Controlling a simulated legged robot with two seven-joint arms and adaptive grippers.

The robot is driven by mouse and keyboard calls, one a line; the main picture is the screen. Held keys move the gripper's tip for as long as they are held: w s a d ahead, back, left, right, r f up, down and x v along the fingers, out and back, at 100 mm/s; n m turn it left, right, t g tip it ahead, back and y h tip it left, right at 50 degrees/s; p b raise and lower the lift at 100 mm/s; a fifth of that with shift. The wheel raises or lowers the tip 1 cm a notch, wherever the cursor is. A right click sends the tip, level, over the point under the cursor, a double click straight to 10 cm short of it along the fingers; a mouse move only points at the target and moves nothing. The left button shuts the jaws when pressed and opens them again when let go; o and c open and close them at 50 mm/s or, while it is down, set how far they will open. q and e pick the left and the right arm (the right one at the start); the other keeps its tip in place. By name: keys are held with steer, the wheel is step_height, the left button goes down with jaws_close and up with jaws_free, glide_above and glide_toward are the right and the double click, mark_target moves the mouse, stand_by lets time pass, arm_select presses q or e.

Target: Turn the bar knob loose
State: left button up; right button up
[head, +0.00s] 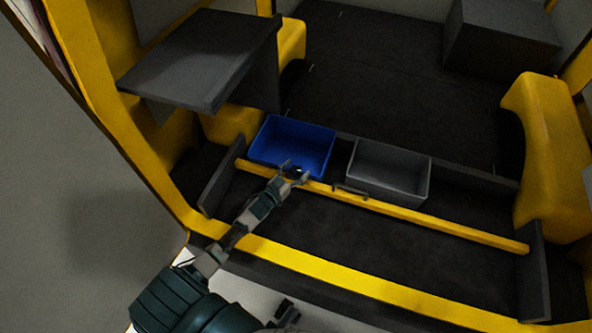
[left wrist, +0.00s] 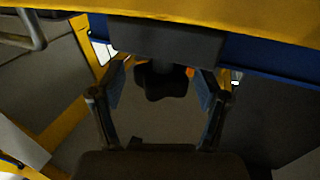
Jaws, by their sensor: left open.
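The bar knob (left wrist: 162,82) is dark and lobed in the left wrist view, below a dark block (left wrist: 170,45) on the yellow bar (left wrist: 230,10). My left gripper (left wrist: 160,92) is open, with one finger on each side of the knob; gaps seem to show between the fingers and the knob. In the head view my left gripper (head: 297,174) is at the yellow bar (head: 440,225), in front of the blue bin, and the knob is too small and dark to make out clearly. A dark part of mine (head: 286,311) at the bottom edge may be my right gripper; its fingers are unclear.
A blue bin (head: 265,143) and a grey bin (head: 393,158) stand behind the bar. A metal handle (head: 350,191) sits on the bar right of my gripper. A dark shelf (head: 195,60) overhangs at upper left. The dark floor (head: 380,240) in front of the bar is clear.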

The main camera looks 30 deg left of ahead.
arm_select(q)
steer(key=shift+d, duration=0.1)
steer(key=c, duration=1.1)
steer(key=shift+a, duration=0.3)
steer(key=shift+c, duration=0.4)
steer(key=shift+s+d+f, duration=0.1)
steer(key=shift+d+f, duration=0.05)
steer(key=o, duration=1.2)
steer(key=s, duration=0.4)
steer(key=s+a, duration=0.1)
steer(key=s, duration=0.6)
steer(key=shift+s+a, duration=0.15)
steer(key=shift+s, duration=0.25)
